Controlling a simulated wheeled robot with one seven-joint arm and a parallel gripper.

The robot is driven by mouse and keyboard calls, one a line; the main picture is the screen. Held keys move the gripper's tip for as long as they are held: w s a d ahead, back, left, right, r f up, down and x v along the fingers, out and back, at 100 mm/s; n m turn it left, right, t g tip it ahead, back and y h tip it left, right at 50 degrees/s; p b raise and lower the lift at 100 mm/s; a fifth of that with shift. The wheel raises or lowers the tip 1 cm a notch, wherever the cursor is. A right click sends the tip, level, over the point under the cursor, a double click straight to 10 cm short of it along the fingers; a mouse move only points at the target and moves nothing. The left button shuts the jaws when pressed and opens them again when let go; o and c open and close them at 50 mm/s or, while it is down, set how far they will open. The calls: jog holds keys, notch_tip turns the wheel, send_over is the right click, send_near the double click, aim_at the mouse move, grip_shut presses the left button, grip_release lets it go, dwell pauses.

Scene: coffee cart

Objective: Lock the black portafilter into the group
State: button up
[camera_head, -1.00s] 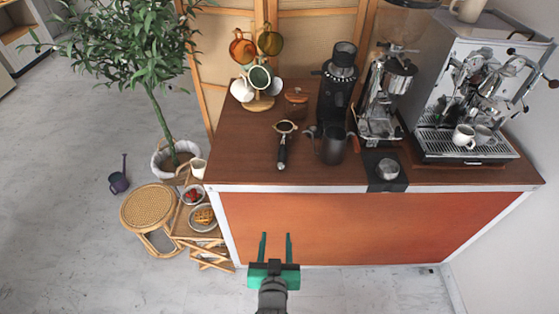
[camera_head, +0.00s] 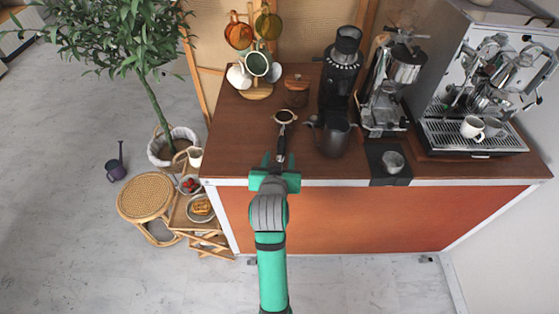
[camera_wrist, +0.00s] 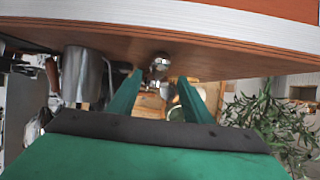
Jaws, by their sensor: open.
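The black portafilter (camera_head: 281,146) lies on the wooden counter, its round metal basket end to the back and its black handle toward the front edge. In the wrist view its metal end (camera_wrist: 159,65) shows between the fingertips. My gripper (camera_head: 279,160) is open at the counter's front edge, its green fingers on either side of the handle; whether they touch it cannot be told.
A mug tree (camera_head: 256,90) and a wooden-lidded jar (camera_head: 296,92) stand behind. A tamper mat (camera_head: 384,181) lies at the front edge. The counter left of the portafilter is clear.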

aim_at(281, 152)
jog(key=shift+x, duration=3.4)
jog(key=shift+a, duration=0.1)
grip_shut()
jog(key=shift+s+f, duration=0.1)
jog(key=shift+r, duration=2.65)
